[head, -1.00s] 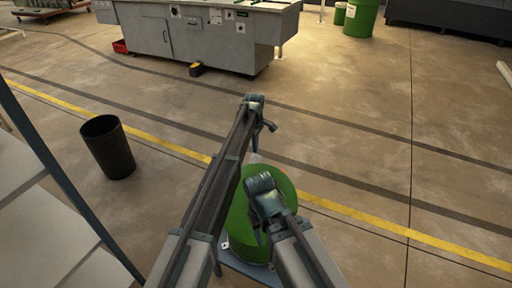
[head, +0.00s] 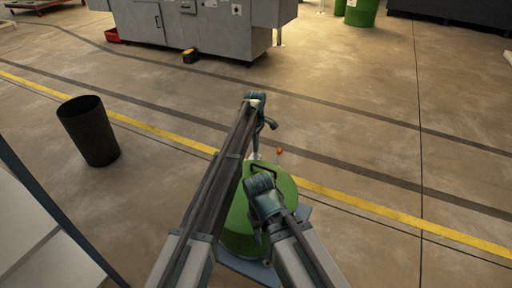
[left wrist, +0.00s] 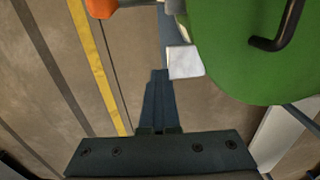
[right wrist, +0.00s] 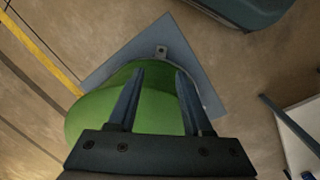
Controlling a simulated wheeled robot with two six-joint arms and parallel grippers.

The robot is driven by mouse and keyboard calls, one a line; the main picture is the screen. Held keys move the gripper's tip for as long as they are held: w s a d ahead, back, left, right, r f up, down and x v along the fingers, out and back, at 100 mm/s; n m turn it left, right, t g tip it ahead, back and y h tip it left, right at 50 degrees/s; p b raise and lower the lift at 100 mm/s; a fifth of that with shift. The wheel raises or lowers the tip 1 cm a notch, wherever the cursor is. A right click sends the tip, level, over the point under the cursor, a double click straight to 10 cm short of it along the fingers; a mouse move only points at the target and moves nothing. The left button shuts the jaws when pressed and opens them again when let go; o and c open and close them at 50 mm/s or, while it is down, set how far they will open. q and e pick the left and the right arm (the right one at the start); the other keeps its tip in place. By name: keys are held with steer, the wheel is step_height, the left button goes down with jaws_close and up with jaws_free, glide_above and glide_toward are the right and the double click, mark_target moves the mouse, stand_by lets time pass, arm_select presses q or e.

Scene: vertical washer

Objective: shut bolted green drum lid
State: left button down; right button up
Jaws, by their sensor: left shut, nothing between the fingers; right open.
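The green drum (head: 238,235) stands on a grey base plate (right wrist: 110,62) in front of me, partly hidden by my arms. Its green lid (left wrist: 228,55) shows a black handle (left wrist: 282,30), also visible in the head view (head: 265,168). An orange knob (head: 280,151) stands beyond the lid; it also shows in the left wrist view (left wrist: 100,8). I cannot tell whether the lid is fully down. My left gripper (head: 272,124) is shut and empty, beside the lid's edge and a white block (left wrist: 185,62). My right gripper (right wrist: 158,75) is open above green drum surface, apparently holding nothing.
A black bin (head: 88,132) stands on the floor to the left. A grey machine cabinet (head: 190,28) and a green barrel (head: 361,12) are farther back. A pale panel (head: 45,240) is at the lower left. The floor to the right is clear.

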steer(key=f+b, duration=0.2)
steer(key=f, duration=0.1)
steer(key=shift+w, duration=0.2)
steer(key=shift+d, duration=0.1)
steer(key=shift+r, duration=0.1)
stand_by(0.3)
